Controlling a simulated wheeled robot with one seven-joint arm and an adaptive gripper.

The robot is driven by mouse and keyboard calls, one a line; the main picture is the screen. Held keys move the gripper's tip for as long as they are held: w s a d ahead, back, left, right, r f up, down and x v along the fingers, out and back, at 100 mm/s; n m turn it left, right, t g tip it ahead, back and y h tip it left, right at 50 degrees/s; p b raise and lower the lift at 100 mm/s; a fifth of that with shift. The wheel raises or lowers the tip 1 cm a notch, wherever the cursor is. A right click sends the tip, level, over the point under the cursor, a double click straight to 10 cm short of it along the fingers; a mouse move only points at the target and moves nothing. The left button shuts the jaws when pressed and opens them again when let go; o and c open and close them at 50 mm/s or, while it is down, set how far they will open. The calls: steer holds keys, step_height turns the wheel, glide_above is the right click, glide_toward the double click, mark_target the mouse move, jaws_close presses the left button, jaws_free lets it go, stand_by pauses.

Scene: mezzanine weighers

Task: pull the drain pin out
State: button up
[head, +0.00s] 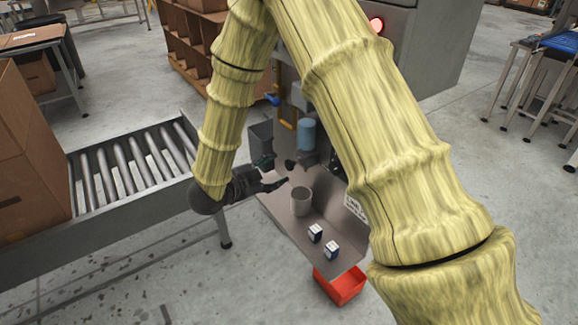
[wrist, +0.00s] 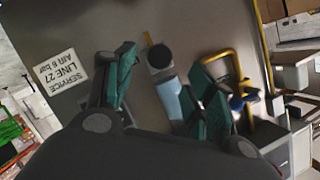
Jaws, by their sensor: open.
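My gripper (head: 277,172) is open beside the machine panel, above a small grey shelf. In the wrist view my gripper (wrist: 164,84) has its two green-padded fingers spread, with a dark round fitting (wrist: 160,57) and a light blue cylinder (wrist: 174,97) showing between them. The blue cylinder also stands out in the head view (head: 306,136), just beyond the gripper. I cannot pick out the drain pin for certain; it may be small or hidden by the fingers or arm. Nothing is visibly held.
The shelf (head: 277,207) carries a grey cup (head: 301,201) and two small boxes (head: 315,232). A red bin (head: 345,287) is below. A yellow pipe (wrist: 229,56) with a blue handle (wrist: 240,101) runs beside the fingers. A roller conveyor (head: 121,232) is at left.

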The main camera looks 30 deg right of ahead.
mark_target(288, 166)
steer(key=x, duration=0.8)
steer(key=shift+b, duration=0.4)
